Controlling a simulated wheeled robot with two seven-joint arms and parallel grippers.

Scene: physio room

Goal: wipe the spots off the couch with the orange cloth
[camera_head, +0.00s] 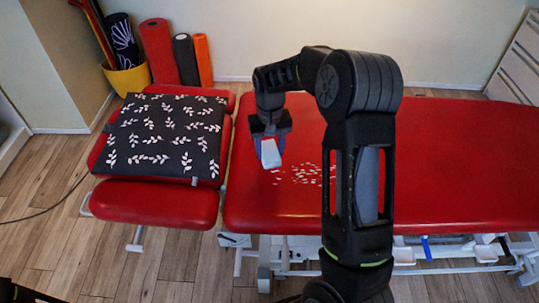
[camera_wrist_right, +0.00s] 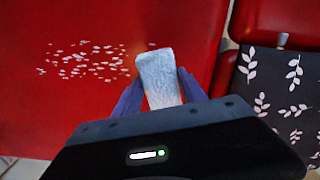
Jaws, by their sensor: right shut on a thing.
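The red couch (camera_head: 445,150) fills the middle and right of the head view. A patch of small white spots (camera_head: 300,174) lies on its left part, partly behind my right arm; the spots also show in the right wrist view (camera_wrist_right: 85,60). My right gripper (camera_head: 270,146) is shut on a pale bluish-white folded cloth (camera_head: 270,154), also seen in the right wrist view (camera_wrist_right: 158,75). No orange cloth shows. The cloth is beside the patch, on the headrest side; I cannot tell whether it touches the couch. My left gripper is not seen.
A dark leaf-patterned cushion (camera_head: 165,138) lies on the couch's separate left section. A yellow bin (camera_head: 127,78) and rolled mats, red (camera_head: 159,52), black (camera_head: 186,58) and orange (camera_head: 203,60), stand behind. White drawers (camera_head: 518,60) stand at the far right.

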